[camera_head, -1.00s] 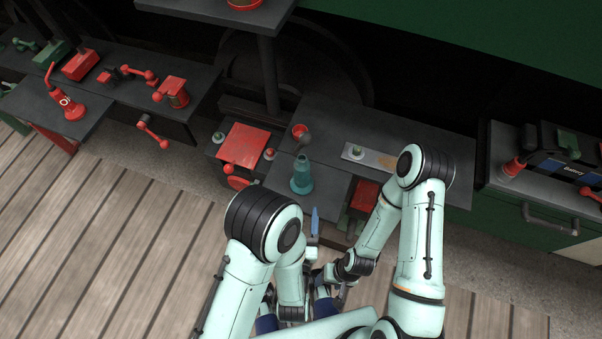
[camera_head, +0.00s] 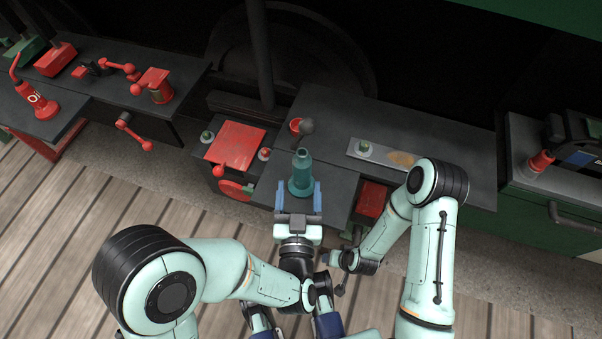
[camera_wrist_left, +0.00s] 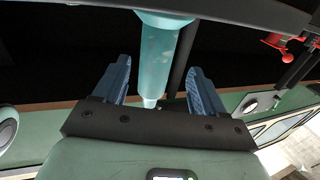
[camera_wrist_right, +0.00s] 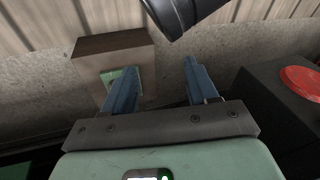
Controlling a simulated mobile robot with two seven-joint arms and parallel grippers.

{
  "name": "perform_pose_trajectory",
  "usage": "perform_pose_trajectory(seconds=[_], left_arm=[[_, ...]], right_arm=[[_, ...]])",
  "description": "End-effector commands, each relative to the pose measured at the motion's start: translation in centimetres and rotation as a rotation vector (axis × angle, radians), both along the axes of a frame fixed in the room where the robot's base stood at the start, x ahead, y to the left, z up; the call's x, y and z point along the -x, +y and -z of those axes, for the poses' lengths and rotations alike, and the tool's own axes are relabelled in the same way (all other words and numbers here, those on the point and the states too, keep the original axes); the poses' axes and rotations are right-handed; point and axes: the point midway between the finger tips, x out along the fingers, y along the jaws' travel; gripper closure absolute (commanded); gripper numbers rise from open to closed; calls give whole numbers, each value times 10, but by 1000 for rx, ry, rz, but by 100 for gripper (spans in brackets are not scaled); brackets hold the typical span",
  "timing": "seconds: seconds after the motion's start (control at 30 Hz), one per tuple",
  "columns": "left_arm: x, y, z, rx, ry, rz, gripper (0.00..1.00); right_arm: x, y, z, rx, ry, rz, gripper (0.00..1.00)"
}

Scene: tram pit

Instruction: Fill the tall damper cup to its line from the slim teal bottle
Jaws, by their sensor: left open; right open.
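The slim teal bottle (camera_head: 302,170) stands upright on the dark bench, near its front edge. My left gripper (camera_head: 299,194) is open, its blue fingers reaching to either side of the bottle's lower part. In the left wrist view the bottle (camera_wrist_left: 163,50) shows between the open fingers of the left gripper (camera_wrist_left: 160,82); contact cannot be told. A red cup-like thing (camera_head: 295,125) with a dark round knob beside it stands behind the bottle; I cannot tell whether it is the tall damper cup, and no fill line shows. My right gripper (camera_wrist_right: 157,85) is open and empty.
A metal plate (camera_head: 380,154) with a small green-topped piece lies right of the bottle. A red-topped box (camera_head: 236,143) stands to the left. A brown block with a green patch (camera_wrist_right: 115,65) lies beyond my right gripper. A red oil can (camera_head: 38,98) is far left.

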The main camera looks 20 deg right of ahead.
Motion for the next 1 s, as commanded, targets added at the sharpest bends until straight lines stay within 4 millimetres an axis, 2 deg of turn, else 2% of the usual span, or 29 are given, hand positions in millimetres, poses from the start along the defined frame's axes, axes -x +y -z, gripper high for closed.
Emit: perform_pose_trajectory(seconds=[0.13,0.4,0.7,0.73,0.93,1.0], left_arm=[[-9,-4,0,0,-1,-1,29],[-44,-19,2,1,-1,-2,29],[-50,-21,1,0,0,1,29],[-50,-21,1,0,0,0,32],[-50,-21,1,0,0,0,97],[-50,-21,0,2,-2,0,97]], right_arm=[[-1,-2,3,4,0,3,42],[13,-3,15,0,47,5,42],[15,-4,16,0,52,5,42],[15,-4,16,-1,52,5,42],[15,-3,16,-1,52,5,42],[15,-3,16,-1,52,5,42]])
